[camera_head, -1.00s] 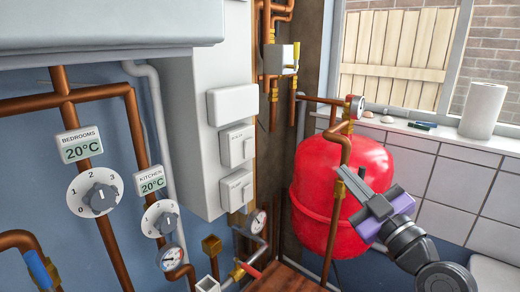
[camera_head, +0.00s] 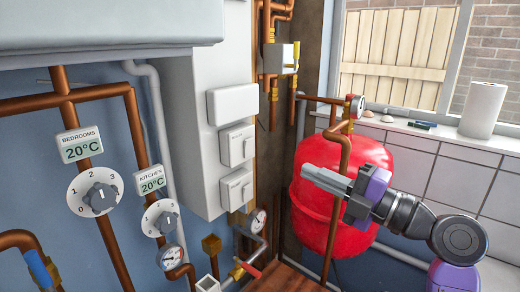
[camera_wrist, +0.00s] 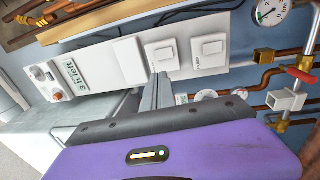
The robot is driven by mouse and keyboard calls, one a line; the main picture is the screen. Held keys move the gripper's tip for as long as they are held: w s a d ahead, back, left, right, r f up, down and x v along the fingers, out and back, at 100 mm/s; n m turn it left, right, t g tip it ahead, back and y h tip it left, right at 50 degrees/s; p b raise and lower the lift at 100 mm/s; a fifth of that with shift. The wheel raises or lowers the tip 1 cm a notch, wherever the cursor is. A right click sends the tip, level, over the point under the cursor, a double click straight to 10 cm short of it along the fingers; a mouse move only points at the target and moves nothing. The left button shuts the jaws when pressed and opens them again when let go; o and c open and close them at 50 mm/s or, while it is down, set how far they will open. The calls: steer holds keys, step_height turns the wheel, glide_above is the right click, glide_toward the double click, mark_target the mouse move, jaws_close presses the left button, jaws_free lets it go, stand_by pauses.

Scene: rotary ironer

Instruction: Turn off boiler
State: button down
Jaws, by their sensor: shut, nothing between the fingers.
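A grey-white panel (camera_head: 190,140) carries two white switches below a blank cover plate (camera_head: 232,104). The upper switch (camera_head: 237,146) has a small label that looks like "BOILER". The lower switch (camera_head: 236,190) has a label too small to read surely. In the wrist view the upper switch (camera_wrist: 164,54) is at left and the lower switch (camera_wrist: 209,48) at right. My gripper (camera_head: 310,173) is shut and empty, pointing left towards the switches, apart from them in the head view. In the wrist view its fingertips (camera_wrist: 161,80) appear just below the upper switch.
A red tank (camera_head: 310,200) stands behind my gripper, with a copper pipe (camera_head: 337,190) in front of it. Two dials (camera_head: 96,191) (camera_head: 160,218) and more pipes are at left. The wrist view shows a "3 h left" display (camera_wrist: 75,75) with knobs.

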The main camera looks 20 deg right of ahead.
mark_target(249, 144)
steer(key=p+x, duration=0.5)
steer(key=x, duration=0.8)
steer(key=shift+w+a+r, duration=0.15)
steer(key=shift+w+a, duration=0.15)
steer(key=shift+w, duration=0.15)
steer(key=shift+w+a+r+g, duration=0.2)
steer(key=shift+g, duration=0.2)
